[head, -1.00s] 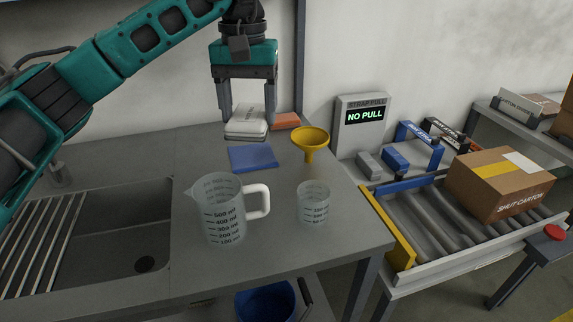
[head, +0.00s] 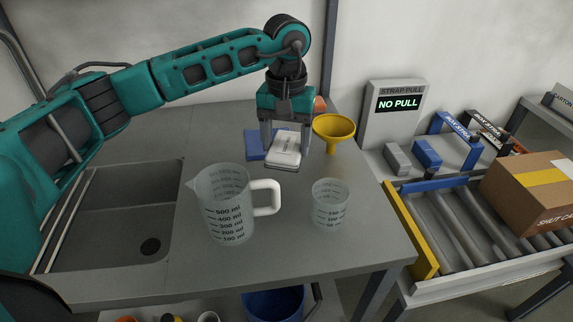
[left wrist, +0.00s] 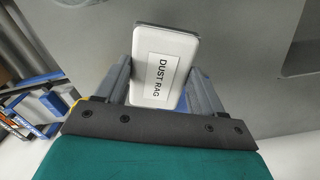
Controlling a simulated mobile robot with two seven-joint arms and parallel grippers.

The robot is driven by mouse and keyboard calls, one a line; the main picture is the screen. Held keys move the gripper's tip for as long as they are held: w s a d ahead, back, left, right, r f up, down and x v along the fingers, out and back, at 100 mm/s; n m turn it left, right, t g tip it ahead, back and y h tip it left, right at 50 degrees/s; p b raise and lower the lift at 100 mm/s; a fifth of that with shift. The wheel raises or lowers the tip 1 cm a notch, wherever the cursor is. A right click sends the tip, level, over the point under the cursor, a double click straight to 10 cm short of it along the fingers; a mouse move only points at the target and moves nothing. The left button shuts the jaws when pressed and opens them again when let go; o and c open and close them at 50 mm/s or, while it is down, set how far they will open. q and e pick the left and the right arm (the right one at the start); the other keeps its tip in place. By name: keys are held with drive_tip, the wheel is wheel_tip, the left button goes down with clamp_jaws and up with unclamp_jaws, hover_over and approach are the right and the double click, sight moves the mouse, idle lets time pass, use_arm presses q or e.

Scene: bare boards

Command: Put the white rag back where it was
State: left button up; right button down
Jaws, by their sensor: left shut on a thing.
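The white rag (head: 284,151) is a folded white pad. Its label reads "DUST RAG" in the left wrist view (left wrist: 160,72). My left gripper (head: 286,141) is shut on the rag, one finger on each side, and holds it over the grey counter, in front of the blue cloth. The blue cloth (head: 256,146) lies flat on the counter, partly hidden by the gripper and rag. An orange cloth (head: 319,104) shows only in part behind the gripper. My right gripper is not in view.
A measuring jug (head: 225,208) and a clear beaker (head: 329,206) stand on the counter in front of the rag. A yellow funnel (head: 333,131) is just right of it. A sink (head: 110,225) is at left, a roller conveyor (head: 465,205) with a carton (head: 530,190) at right.

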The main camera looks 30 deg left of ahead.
sight(286, 180)
use_arm(q)
drive_tip(key=shift+f, duration=3.2)
drive_tip(key=shift+f+b, duration=0.25)
drive_tip(key=shift+b, duration=0.05)
drive_tip(key=o, duration=0.9)
drive_tip(key=shift+r, duration=0.1)
drive_tip(key=shift+o, duration=0.2)
drive_tip(key=r+p, duration=0.1)
drive_tip(key=r, duration=1.1)
drive_tip(key=shift+w+r, duration=0.15)
drive_tip(key=shift+w, duration=0.05)
